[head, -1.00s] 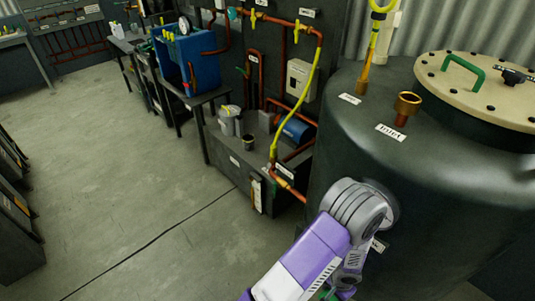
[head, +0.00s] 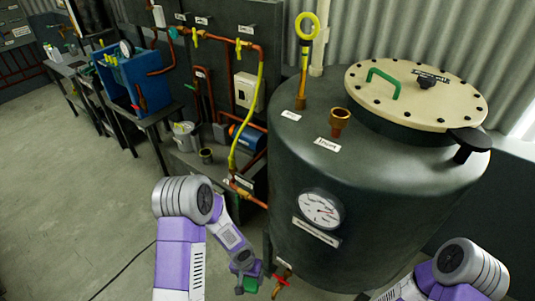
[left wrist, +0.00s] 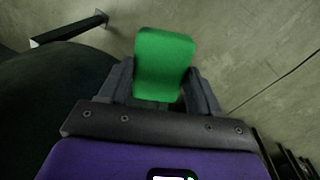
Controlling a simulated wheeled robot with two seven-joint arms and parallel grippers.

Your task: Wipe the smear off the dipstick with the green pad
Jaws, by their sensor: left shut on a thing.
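The dipstick (head: 307,27) shows in the head view by its yellow ring handle and stem. It stands upright in a brass tube (head: 301,92) on top of the dark tank; its lower part is hidden and I see no smear. My left gripper (head: 246,280) is low in front of the tank, well below the dipstick. In the left wrist view my left gripper (left wrist: 160,88) is shut on the green pad (left wrist: 163,60), which sticks out past both fingers. My right arm shows at the lower right of the head view, but its gripper is out of frame.
The tank (head: 400,210) carries a gauge (head: 319,209), a brass inlet cup (head: 339,121) and a cream lid (head: 417,95) with a green handle. A red-handled tap (head: 281,284) is beside my left gripper. Copper pipes and a yellow hose (head: 257,100) stand left of the tank.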

